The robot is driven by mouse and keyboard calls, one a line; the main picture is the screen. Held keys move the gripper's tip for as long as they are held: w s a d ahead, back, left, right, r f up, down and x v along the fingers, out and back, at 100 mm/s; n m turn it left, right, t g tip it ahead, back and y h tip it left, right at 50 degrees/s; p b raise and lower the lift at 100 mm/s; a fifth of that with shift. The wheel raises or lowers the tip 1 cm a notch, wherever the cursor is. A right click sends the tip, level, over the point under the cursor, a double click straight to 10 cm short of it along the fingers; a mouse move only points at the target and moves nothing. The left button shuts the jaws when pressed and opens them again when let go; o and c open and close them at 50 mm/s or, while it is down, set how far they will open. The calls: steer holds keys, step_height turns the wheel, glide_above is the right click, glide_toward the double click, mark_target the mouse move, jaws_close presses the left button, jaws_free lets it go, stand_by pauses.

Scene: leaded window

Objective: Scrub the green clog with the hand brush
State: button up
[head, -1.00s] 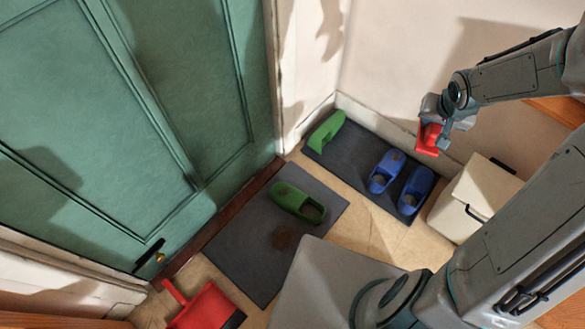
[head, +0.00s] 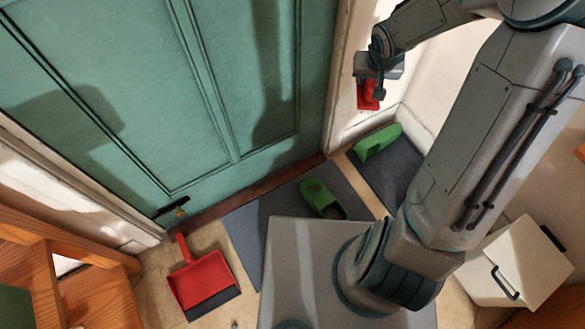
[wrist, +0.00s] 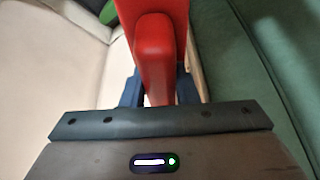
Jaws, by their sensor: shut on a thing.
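My gripper (head: 377,84) is shut on the red hand brush (head: 367,97), which hangs in front of the door frame in the head view. In the wrist view the brush's red handle (wrist: 155,60) sits between the blue fingers; its bristles are not clear there. One green clog (head: 316,193) lies on the grey doormat (head: 243,222), with a brownish mark on its top. Another green clog (head: 377,141) stands on the dark mat (head: 388,170) by the wall. The brush is apart from both clogs. A bit of green (wrist: 109,12) shows at the wrist view's top edge.
The green door (head: 130,100) stands on the left. A red dustpan (head: 203,278) lies on the floor left of the doormat. A white bin (head: 515,262) is at right. Wooden shelving (head: 65,260) is at lower left. My arm hides part of the dark mat.

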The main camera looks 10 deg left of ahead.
mark_target(358, 95)
steer(key=f+n, duration=0.1)
steer(key=f, duration=0.1)
steer(key=a+f+n+y, duration=0.1)
steer(key=f, duration=0.1)
steer(key=a+f+n+b, duration=0.1)
steer(key=f+n, duration=0.1)
steer(key=f, duration=0.1)
steer(key=shift+w+g+y, duration=0.2)
steer(key=shift+g+y, duration=0.1)
steer(key=s+a+f+n+g+b, duration=0.2)
steer(key=f+n, duration=0.5)
steer(key=f, duration=0.5)
steer(key=s+a+f+n+g+y+b, duration=0.1)
steer(key=s+a+f+n+g+b, duration=0.1)
steer(key=s+a+f+n+b, duration=0.2)
steer(key=s+a+f+n+g+y+b, duration=0.1)
steer(key=f+n, duration=0.9)
steer(key=f, duration=1)
steer(key=s+a+g+b, duration=0.1)
steer(key=s+a+b, duration=0.1)
steer(key=s+a, duration=0.1)
steer(key=shift+a+f+n+g, duration=0.2)
steer(key=shift+a+n+g, duration=0.2)
steer(key=shift+a, duration=0.35)
